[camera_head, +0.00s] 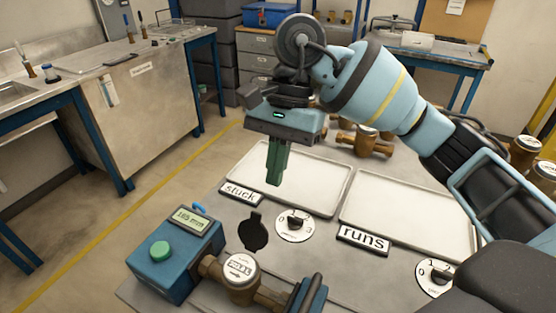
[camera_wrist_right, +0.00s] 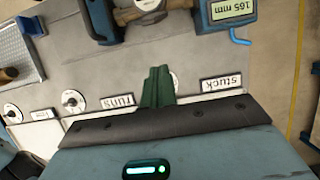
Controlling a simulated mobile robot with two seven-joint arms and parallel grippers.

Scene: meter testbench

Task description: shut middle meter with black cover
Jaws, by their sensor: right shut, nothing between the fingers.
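A brass meter (camera_head: 240,280) with a white round dial sits in the bench line at the front. Its round black cover (camera_head: 252,232) stands open, upright behind the dial. The same meter shows at the top of the right wrist view (camera_wrist_right: 148,10), where I cannot make out the cover. My right gripper (camera_head: 276,182) has green fingers, shut and empty, pointing down. It hangs above the bench near the "stuck" label, behind the cover and apart from it. Its fingers also show in the right wrist view (camera_wrist_right: 158,72). My left gripper is not in view.
A blue box (camera_head: 172,250) with a green button and a "165 mm" display stands left of the meter. A numbered knob dial (camera_head: 295,225) is right of the cover. Grey trays (camera_head: 300,180) lie behind, with "stuck" (camera_head: 241,193) and "runs" (camera_head: 363,240) labels. More brass meters (camera_head: 365,142) stand farther back.

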